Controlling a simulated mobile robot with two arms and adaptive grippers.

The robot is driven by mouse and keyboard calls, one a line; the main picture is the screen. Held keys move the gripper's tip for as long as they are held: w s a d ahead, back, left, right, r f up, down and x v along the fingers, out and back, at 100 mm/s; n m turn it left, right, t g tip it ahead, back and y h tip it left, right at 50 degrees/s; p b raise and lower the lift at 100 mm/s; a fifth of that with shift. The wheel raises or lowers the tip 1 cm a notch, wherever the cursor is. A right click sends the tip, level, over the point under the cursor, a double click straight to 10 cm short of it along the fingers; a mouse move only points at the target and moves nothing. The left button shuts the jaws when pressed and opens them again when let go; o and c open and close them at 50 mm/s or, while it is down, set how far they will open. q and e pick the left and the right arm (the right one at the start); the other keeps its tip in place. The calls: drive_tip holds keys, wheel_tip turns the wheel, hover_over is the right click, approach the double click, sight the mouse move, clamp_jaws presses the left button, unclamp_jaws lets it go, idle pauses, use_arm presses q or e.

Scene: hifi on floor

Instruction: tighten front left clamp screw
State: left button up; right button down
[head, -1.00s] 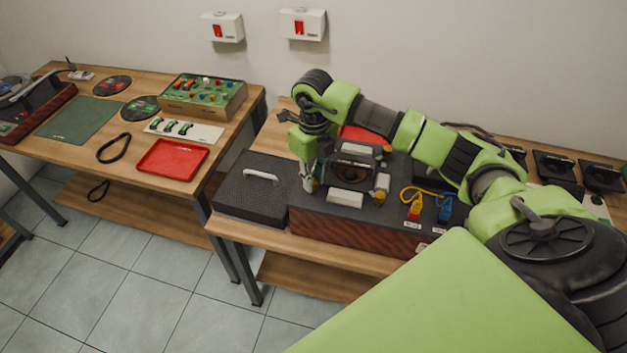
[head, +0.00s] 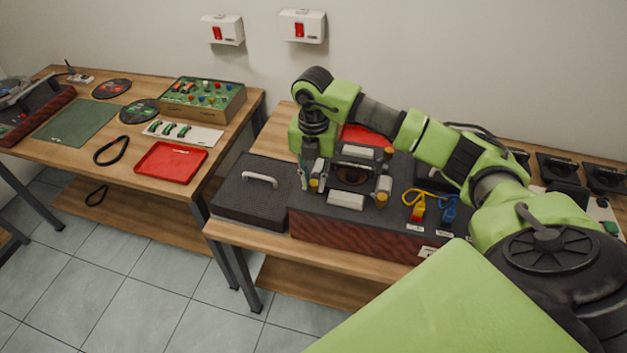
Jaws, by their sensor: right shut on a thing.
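The hi-fi unit with a black top and wood-look front (head: 350,232) stands on the right table. A dark square assembly (head: 352,176) with a round opening sits on its top. Yellow-capped clamp screws stand at its corners: the front left one (head: 313,186), the front right one (head: 382,189) and a back right one (head: 389,154). My right gripper (head: 308,182) points down at the front left screw and is shut on it; its fingers partly hide the screw. My left gripper is not in view.
A black box with a white handle (head: 259,180) is close left of the unit. The left table holds a red tray (head: 171,162) and a parts box (head: 204,100). Floor shows in front.

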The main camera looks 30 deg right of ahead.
sight(314, 182)
drive_tip(key=shift+w+r+m, duration=0.1)
drive_tip(key=shift+m, duration=2.1)
drive_tip(key=shift+d, duration=0.1)
drive_tip(key=c, duration=1.9)
unclamp_jaws()
wheel_tip(314, 182, up, 12)
